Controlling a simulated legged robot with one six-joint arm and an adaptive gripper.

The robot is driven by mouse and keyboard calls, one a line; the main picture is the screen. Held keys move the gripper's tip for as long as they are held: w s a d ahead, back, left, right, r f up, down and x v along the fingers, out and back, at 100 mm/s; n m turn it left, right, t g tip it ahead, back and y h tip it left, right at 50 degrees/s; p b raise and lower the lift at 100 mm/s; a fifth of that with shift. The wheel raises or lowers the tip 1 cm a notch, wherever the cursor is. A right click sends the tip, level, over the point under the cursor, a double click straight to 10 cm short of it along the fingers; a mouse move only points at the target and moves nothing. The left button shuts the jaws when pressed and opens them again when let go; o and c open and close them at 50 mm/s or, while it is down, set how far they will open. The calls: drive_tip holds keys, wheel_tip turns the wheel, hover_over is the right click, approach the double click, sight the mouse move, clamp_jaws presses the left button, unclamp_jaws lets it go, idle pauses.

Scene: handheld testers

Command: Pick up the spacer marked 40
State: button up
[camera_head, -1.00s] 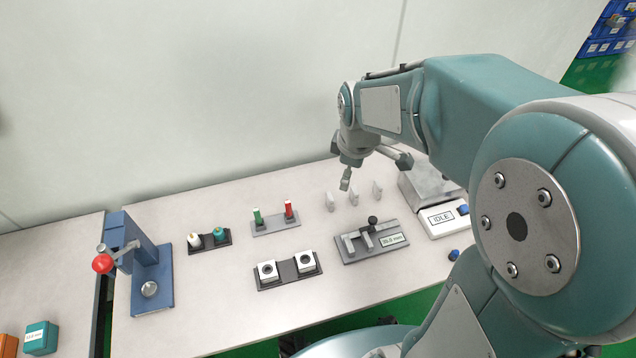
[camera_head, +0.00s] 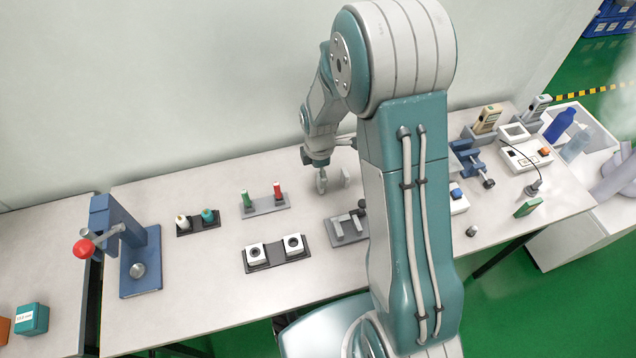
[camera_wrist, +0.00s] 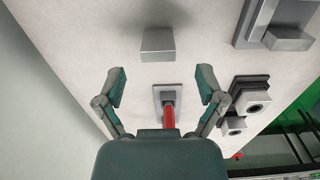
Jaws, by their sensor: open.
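My gripper (camera_head: 321,181) hangs at the back of the table in the head view. In the wrist view my gripper (camera_wrist: 161,86) has its two fingers spread, with nothing held between them. A plain pale spacer (camera_head: 345,177) stands upright just right of the gripper in the head view. In the wrist view a grey block (camera_wrist: 157,45) that looks like a spacer lies ahead, beyond the fingertips and roughly centred between them. No number can be read on either. Other spacers are hidden by my arm or cannot be told from the fingers.
A rack with a green and a red pin (camera_head: 265,205) stands left of my gripper; the red pin (camera_wrist: 168,118) shows low in the wrist view. A gauge fixture (camera_head: 340,232), a two-block tray (camera_head: 262,263) and a blue press (camera_head: 135,245) are nearby.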

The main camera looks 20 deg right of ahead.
sight(319, 178)
drive_tip(key=f, duration=0.4)
drive_tip(key=shift+w+d, duration=0.1)
drive_tip(key=shift+d, duration=0.3)
drive_tip(key=shift+a+f, duration=0.15)
drive_tip(key=shift+f, duration=0.35)
drive_tip(key=shift+a, duration=0.2)
drive_tip(key=c, duration=0.4)
drive_tip(key=shift+d, duration=0.2)
clamp_jaws()
